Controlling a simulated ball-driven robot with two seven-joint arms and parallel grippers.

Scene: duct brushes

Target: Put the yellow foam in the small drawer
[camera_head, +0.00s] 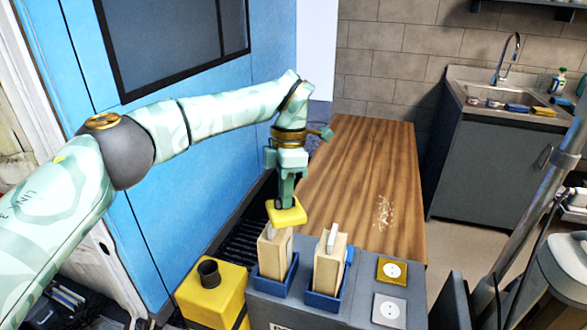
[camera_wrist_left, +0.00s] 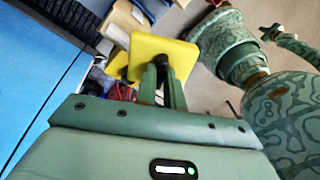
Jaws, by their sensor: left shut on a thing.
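The yellow foam (camera_head: 287,213) is a small flat block held in my left gripper (camera_head: 286,200), whose fingers are shut on it. It hangs just above or in front of the left wooden block in the head view. In the left wrist view the yellow foam (camera_wrist_left: 160,52) shows at the tips of the left gripper (camera_wrist_left: 165,75). I cannot make out a small drawer in either view. My right gripper is not seen in the head view.
A yellow box (camera_head: 212,297) with a dark round opening stands at left. A wooden table (camera_head: 365,170) lies behind, mostly clear. A blue wall (camera_head: 180,200) rises at left.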

